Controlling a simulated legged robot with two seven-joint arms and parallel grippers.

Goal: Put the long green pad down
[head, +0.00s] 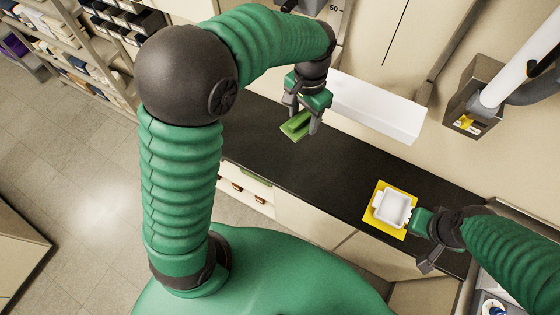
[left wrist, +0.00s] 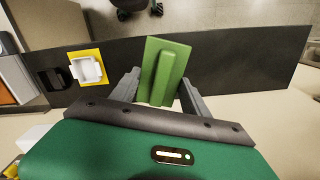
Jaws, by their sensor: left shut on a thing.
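The long green pad (head: 295,125) is held in my left gripper (head: 303,122), over the far left part of the black counter. In the left wrist view the green pad (left wrist: 165,68) stands out between the two grey fingers, which are shut on its raised ridge. Dark counter shows around it, and I cannot tell whether the pad touches the counter. My right gripper (head: 418,222) is at the right side of a white tray (head: 391,208) on a yellow mat (head: 370,205); its fingers are too hidden to tell their state.
The black counter (head: 310,170) is clear between the pad and the yellow mat. A long white box (head: 380,108) stands along the wall behind. A grey-brown holder with a white tube (head: 515,75) is at the back right. Shelves (head: 85,50) stand at the upper left.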

